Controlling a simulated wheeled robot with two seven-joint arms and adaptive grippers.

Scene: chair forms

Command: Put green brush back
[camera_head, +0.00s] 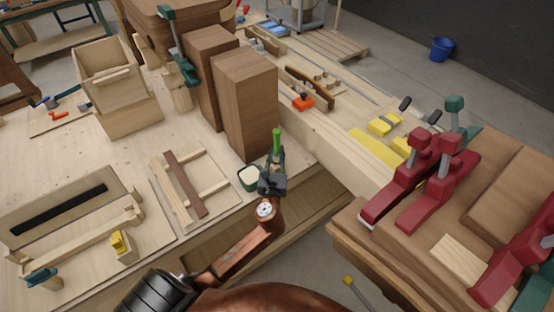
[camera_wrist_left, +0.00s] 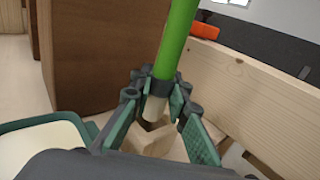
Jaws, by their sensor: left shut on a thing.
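The green brush (camera_head: 277,140) stands near upright in my left gripper (camera_head: 274,168), close to the bench's front edge. In the left wrist view its green handle (camera_wrist_left: 180,35) rises between the dark fingers of my left gripper (camera_wrist_left: 155,85), which are shut on it. A pale tan lower part of the brush (camera_wrist_left: 154,108) shows just below the fingertips. A green-rimmed pot with cream contents (camera_head: 250,178) is just left of the gripper; it also shows in the left wrist view (camera_wrist_left: 45,140). The brush's lower end is partly hidden by the fingers. My right gripper is out of view.
Tall brown wooden blocks (camera_head: 246,100) stand right behind the gripper. A wooden frame (camera_head: 188,183) lies to the left. Red clamps (camera_head: 430,175) sit on the brown wood at right. A long pale beam (camera_head: 335,150) runs beside the gripper.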

